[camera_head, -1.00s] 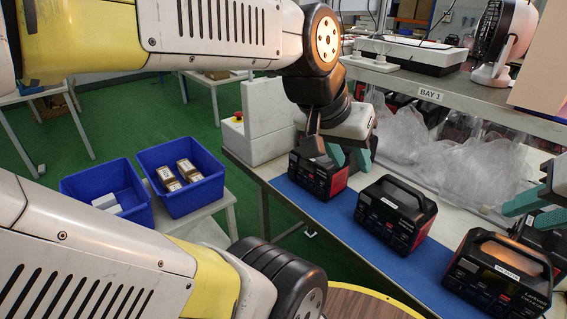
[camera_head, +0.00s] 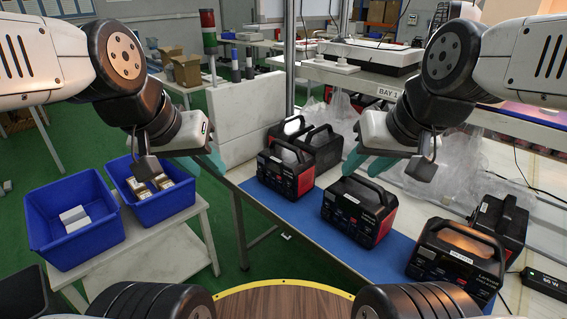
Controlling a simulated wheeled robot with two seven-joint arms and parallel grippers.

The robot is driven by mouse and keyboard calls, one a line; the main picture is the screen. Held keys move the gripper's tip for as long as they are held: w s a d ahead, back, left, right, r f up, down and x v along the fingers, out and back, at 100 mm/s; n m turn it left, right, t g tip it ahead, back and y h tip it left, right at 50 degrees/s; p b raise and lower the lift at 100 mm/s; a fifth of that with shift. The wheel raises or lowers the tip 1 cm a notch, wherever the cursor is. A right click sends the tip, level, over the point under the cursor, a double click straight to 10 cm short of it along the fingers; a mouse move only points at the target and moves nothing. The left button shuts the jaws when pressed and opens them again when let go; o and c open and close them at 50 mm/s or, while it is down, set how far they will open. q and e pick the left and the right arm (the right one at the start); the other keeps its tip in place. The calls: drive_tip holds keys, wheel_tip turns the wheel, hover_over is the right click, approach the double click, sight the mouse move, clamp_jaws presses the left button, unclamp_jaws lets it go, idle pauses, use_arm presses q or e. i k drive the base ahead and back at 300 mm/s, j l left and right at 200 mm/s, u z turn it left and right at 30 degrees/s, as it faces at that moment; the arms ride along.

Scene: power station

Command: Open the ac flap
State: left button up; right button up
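Three line the blue mat: one at the left (camera_head: 286,172), one in the middle (camera_head: 360,209) and one at the right (camera_head: 457,262). An AC flap cannot be made out on any of them at this size. My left gripper (camera_head: 198,163) is in the air left of the bench, above the crates' right side, with its teal fingers apart and nothing seen between them. My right gripper (camera_head: 368,164) is above and behind the middle power station, fingers apart and empty. It hides part of the bench behind.
Two blue crates, one with white boxes (camera_head: 62,262) and one with brown boxes (camera_head: 170,213), stand on a side table at the left. More power stations (camera_head: 502,222) and clear plastic wrap (camera_head: 450,185) are behind the row. Blue mat (camera_head: 335,245) lies bare in front.

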sight(288, 193)
drive_tip(key=k+l+z, duration=0.15)
drive_tip(key=z, duration=0.25)
drive_tip(key=k+l+z, duration=0.1)
drive_tip(key=l+z, duration=0.25)
